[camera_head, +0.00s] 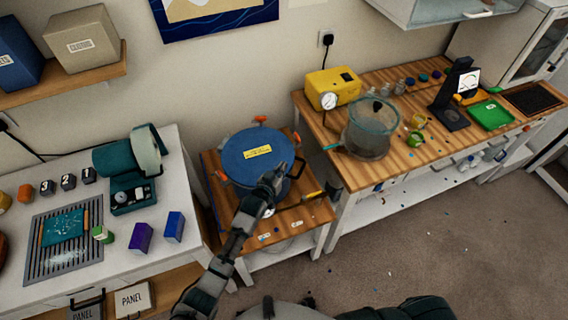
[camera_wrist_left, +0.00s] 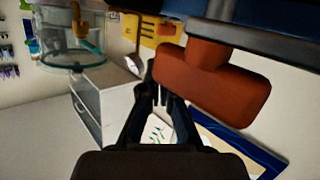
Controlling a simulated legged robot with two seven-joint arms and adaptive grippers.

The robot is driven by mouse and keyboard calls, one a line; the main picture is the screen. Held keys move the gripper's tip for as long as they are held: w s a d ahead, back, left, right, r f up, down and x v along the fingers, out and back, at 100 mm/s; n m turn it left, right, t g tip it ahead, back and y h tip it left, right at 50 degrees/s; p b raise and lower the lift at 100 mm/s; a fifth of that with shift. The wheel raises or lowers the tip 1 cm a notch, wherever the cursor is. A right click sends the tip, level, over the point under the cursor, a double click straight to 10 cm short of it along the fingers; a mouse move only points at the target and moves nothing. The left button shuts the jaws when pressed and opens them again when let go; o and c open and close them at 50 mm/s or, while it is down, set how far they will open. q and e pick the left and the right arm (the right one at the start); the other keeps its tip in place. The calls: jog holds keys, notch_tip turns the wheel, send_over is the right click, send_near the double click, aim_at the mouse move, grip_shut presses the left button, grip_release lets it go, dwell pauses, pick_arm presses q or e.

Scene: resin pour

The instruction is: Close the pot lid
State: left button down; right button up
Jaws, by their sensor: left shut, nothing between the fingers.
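The blue pot lid (camera_head: 252,155) with a yellow label sits on top of the pot, which stands on a low wooden-topped cart. Whether it is fully seated I cannot tell. Orange clamp knobs (camera_head: 260,119) stand around its rim. My left gripper (camera_head: 276,172) is at the lid's front right edge, with its fingers shut and empty. In the left wrist view a large orange knob (camera_wrist_left: 225,80) is close beside the left gripper (camera_wrist_left: 160,92), on its right. A grey rim (camera_wrist_left: 255,40) runs above it. Contact is unclear. My right gripper is out of view.
A glass chamber (camera_head: 370,128) and a yellow pump (camera_head: 334,88) stand on the bench to the right. A yellow-handled tool (camera_head: 308,197) lies on the cart (camera_head: 313,212) in front of the pot. The white table at left holds colored boxes (camera_head: 142,237). Floor at lower right is mostly clear.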

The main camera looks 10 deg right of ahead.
pick_arm(q)
jog(key=shift+f, duration=0.4)
jog(key=shift+d, duration=0.15)
